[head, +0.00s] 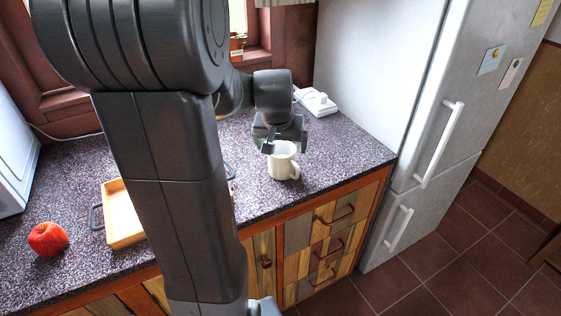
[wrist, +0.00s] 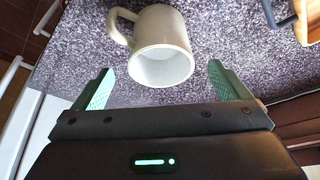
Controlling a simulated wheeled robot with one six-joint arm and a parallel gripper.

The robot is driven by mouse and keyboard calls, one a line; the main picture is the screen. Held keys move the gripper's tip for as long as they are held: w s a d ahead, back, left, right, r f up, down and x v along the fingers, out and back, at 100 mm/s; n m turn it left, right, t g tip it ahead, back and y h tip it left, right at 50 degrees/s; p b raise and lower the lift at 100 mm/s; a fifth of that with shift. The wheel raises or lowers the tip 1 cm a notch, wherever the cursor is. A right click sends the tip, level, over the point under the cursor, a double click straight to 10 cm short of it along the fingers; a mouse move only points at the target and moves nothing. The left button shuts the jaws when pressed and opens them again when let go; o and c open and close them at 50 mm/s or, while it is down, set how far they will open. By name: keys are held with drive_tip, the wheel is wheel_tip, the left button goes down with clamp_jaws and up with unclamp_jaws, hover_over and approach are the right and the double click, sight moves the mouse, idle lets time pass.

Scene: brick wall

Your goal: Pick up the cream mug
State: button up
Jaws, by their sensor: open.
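The cream mug (head: 283,162) stands on the speckled counter near its right end, with its handle toward the front right in the head view. In the wrist view the mug (wrist: 161,40) shows its open rim and inside, with its handle at the upper left. My gripper (head: 272,146) is at the mug's back left in the head view, and its near finger overlaps the mug's upper left edge there. In the wrist view my gripper (wrist: 156,78) is open, with one green-padded finger on each side below the mug. Nothing is held. I cannot tell whether a finger touches the mug.
A red apple (head: 48,239) and a wooden tray (head: 122,222) with dark handles lie on the counter (head: 335,155) to the left. A white device (head: 316,102) lies behind the mug. The fridge (head: 415,110) stands at the right. My arm hides the counter's middle.

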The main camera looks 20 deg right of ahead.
sight(282, 154)
drive_tip(key=shift+p+x, duration=0.3)
drive_tip(key=shift+x, duration=3)
drive_tip(key=c, duration=1.3)
drive_tip(key=shift+c, duration=0.3)
drive_tip(key=shift+r, duration=0.25)
